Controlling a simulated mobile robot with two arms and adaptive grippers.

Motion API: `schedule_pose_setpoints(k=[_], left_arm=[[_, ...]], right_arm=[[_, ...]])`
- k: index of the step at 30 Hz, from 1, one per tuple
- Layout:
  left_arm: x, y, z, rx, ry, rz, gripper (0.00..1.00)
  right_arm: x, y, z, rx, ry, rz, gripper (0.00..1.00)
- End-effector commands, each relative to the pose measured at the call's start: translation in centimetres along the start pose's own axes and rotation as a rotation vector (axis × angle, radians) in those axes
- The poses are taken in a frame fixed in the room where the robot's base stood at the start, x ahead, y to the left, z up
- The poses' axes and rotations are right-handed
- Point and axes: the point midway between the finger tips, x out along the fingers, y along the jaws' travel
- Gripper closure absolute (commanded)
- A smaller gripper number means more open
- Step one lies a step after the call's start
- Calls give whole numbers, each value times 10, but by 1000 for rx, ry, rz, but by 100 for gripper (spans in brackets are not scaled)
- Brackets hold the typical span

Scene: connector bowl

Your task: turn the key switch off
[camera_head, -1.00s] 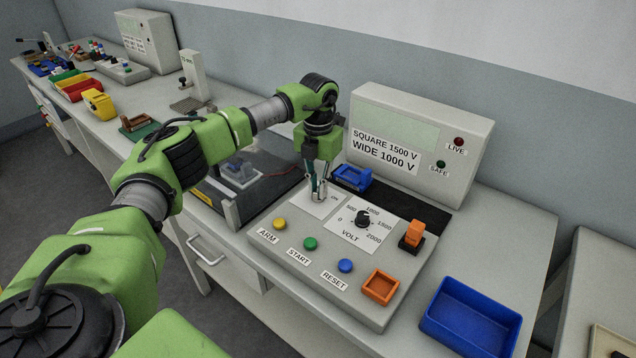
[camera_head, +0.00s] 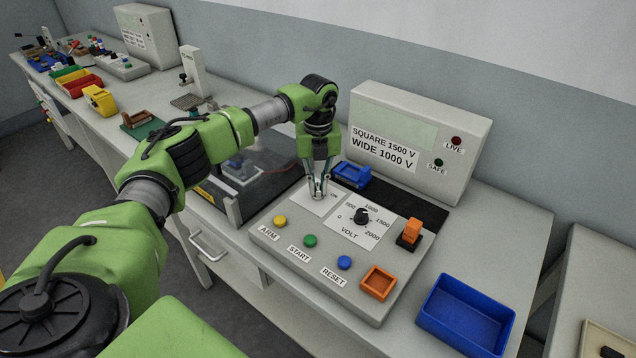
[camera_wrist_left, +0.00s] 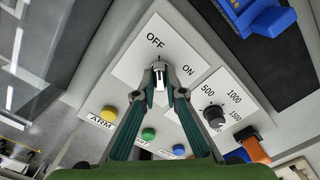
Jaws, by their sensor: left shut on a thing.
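My left gripper (camera_head: 317,195) is at the back left of the grey control panel (camera_head: 275,252), with its fingers pointing down at the white OFF/ON plate (camera_head: 310,205). In the left wrist view its fingertips (camera_wrist_left: 160,90) are closed around the small metal key of the key switch (camera_wrist_left: 159,76). On the plate (camera_wrist_left: 137,62) OFF is just above the key and ON is to its right. The key appears to point roughly towards OFF. The fingertips partly hide the key and its base. My right gripper is in neither view.
The volt dial (camera_head: 362,217) and an orange switch (camera_head: 411,232) stand right of the gripper. ARM (camera_head: 280,221), START (camera_head: 310,241) and RESET (camera_head: 344,263) buttons lie in front. A blue clamp-like part (camera_head: 351,175) is close behind. A blue bin (camera_head: 466,315) stands at right.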

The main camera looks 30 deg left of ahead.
Motion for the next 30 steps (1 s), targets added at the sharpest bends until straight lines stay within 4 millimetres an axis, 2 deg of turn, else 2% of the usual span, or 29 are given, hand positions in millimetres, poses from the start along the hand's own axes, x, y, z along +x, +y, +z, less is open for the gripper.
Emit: schedule_pose_setpoints(k=[13,15,16,26,30], left_arm=[[-2,0,2,-14,-5,-3,100],[-2,0,2,-13,-5,-3,76],[-2,0,2,-13,-5,-3,72],[-1,0,1,-11,-2,-1,72],[-13,-1,1,-10,-4,-4,72]], right_arm=[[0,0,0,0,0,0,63],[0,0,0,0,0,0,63],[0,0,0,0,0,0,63],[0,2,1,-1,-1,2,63],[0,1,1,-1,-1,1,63]])
